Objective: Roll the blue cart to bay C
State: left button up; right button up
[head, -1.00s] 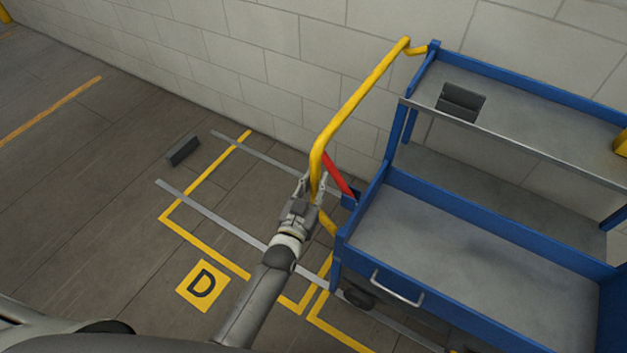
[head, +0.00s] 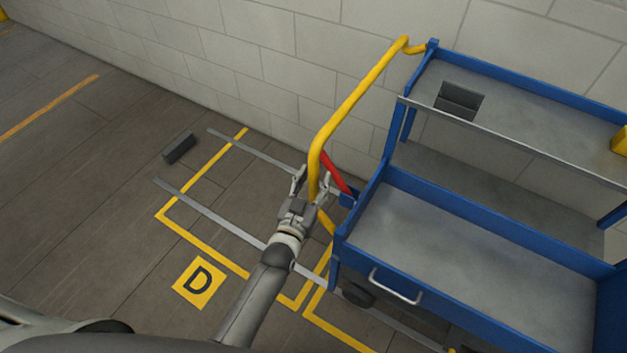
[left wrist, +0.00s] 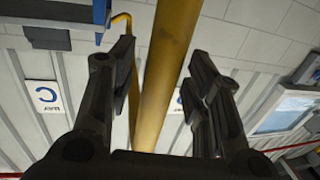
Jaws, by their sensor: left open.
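The blue cart (head: 450,215) stands at the right of the head view, beside the wall, with two grey shelves. Its yellow push handle (head: 352,105) sticks out on the left side, with a red lever (head: 337,173) beside it. My left gripper (head: 313,182) is open, with its fingers on either side of the handle's lower part. In the left wrist view the yellow bar (left wrist: 168,75) runs between the two spread fingers (left wrist: 165,75). A white sign with a blue C (left wrist: 46,97) shows at the left there. My right gripper is not in view.
A yellow floor tile marked D (head: 199,282) lies by a yellow-outlined bay (head: 205,247) left of the cart. Grey rails (head: 215,219) cross the floor, and a dark block (head: 179,148) lies near them. The pale block wall (head: 230,60) runs behind.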

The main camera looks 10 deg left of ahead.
pick_arm(q)
jog(key=shift+s+f, duration=0.1)
jog(key=shift+s, duration=0.55)
jog(key=s+a, duration=0.1)
jog(key=s, duration=0.9)
jog(key=shift+s+a, duration=0.3)
jog(key=shift+a, duration=0.05)
